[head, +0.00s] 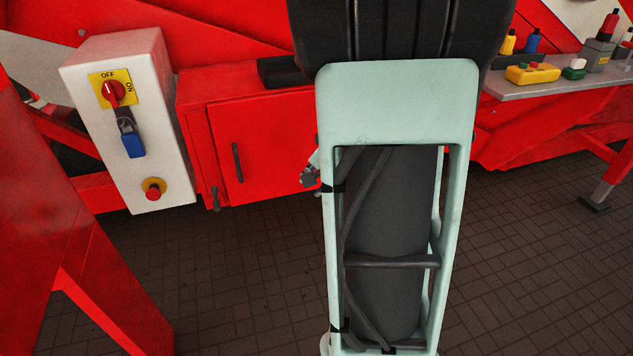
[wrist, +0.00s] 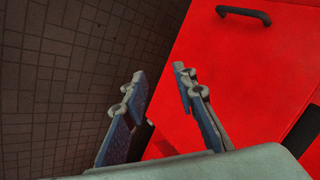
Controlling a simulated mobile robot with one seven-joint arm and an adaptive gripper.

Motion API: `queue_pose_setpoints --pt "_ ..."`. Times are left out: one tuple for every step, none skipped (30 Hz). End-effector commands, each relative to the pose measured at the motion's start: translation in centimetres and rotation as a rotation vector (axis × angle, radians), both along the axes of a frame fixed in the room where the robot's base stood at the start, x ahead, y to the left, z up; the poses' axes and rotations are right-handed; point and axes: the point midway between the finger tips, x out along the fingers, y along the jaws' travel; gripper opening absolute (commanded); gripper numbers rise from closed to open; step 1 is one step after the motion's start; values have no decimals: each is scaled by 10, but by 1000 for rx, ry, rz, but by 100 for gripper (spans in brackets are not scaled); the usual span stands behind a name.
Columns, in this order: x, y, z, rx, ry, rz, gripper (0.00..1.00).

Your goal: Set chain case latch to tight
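The chain case is a red box with a door (head: 262,140) in the head view, left of my arm. A dark upright bar handle (head: 238,162) is on the door. A small dark lever (head: 215,199) hangs at the case's lower left corner and may be the latch; its setting is too small to read. My gripper (head: 311,174) shows partly at the door's right side, mostly hidden behind my arm. In the wrist view, my gripper (wrist: 159,72) is open and empty, its fingers over the red door's edge (wrist: 185,45). The bar handle (wrist: 243,13) lies beyond the fingertips.
A white switch box (head: 128,125) with a red rotary switch, blue padlock and red button stands left of the case. A grey shelf (head: 545,83) with coloured items is at the right. Red frame beams (head: 75,220) stand at left. Tiled floor (head: 240,290) is clear.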

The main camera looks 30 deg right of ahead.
Motion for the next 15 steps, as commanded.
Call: queue_pose_setpoints --pt "0 -1 1 -4 -1 1 26" --pt "0 -1 1 -5 -1 1 26" --pt "0 -1 1 -6 -1 1 26" --pt "0 -1 1 -6 -1 2 26" --pt "0 -1 1 -6 -1 2 26" --pt "0 -1 1 -6 -1 1 26" --pt "0 -1 1 -5 -1 1 26" --pt "0 -1 1 -5 -1 1 26" --pt "0 -1 1 -5 -1 1 24" --pt "0 -1 1 -5 -1 1 20" --pt "0 -1 1 -5 -1 1 17" --pt "0 -1 1 -5 -1 1 13" --pt "0 -1 1 -5 -1 1 9" --pt "0 -1 1 -5 -1 1 6" --pt "0 -1 0 -6 0 2 2"
